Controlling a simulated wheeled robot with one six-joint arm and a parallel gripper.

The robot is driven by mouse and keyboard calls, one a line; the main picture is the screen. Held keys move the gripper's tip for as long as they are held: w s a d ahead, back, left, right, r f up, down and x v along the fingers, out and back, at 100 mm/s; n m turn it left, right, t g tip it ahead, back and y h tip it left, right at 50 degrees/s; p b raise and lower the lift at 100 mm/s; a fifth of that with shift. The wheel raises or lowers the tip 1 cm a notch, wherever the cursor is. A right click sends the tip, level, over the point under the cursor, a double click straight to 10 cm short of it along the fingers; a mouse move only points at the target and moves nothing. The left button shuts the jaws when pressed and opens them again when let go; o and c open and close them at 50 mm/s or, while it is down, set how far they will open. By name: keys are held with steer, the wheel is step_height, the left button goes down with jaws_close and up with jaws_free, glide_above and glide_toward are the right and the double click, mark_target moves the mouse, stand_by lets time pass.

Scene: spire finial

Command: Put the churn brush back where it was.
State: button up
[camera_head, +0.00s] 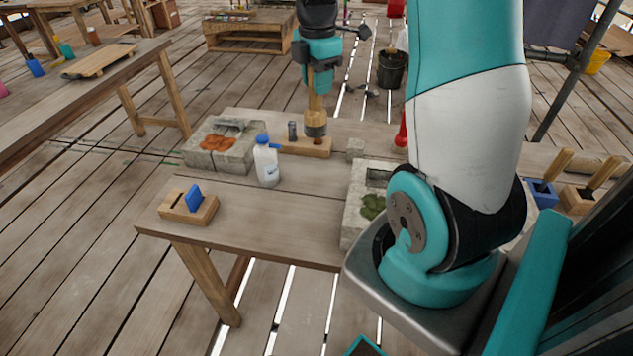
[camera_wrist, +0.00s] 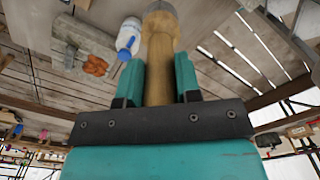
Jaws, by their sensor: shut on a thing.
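My gripper (camera_head: 317,80) is shut on the churn brush (camera_head: 315,104) and holds it upright by its wooden handle, with the head down. The brush has a grey band and a brownish round lower end. Its lower end is at the right part of a low wooden block (camera_head: 291,147) on the table; I cannot tell whether it touches the block or is just above it. In the wrist view the handle (camera_wrist: 158,70) runs between the teal fingers of my gripper (camera_wrist: 157,82). The head's underside is hidden.
A white bottle with a blue cap (camera_head: 266,163) stands left of the block. Stone trays (camera_head: 228,160) and (camera_head: 356,205) flank the work area. A dark cylinder (camera_head: 292,130) is by the block. A slotted wooden holder (camera_head: 189,212) carries a blue piece. The front middle of the table is clear.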

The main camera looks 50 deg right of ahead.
step_height(320, 180, down, 20)
steer(key=p, duration=0.2)
steer(key=shift+r+p, duration=0.25)
steer(key=shift+p, duration=0.1)
steer(key=shift+f, duration=0.2)
steer(key=o, duration=1)
steer(key=shift+r, duration=0.1)
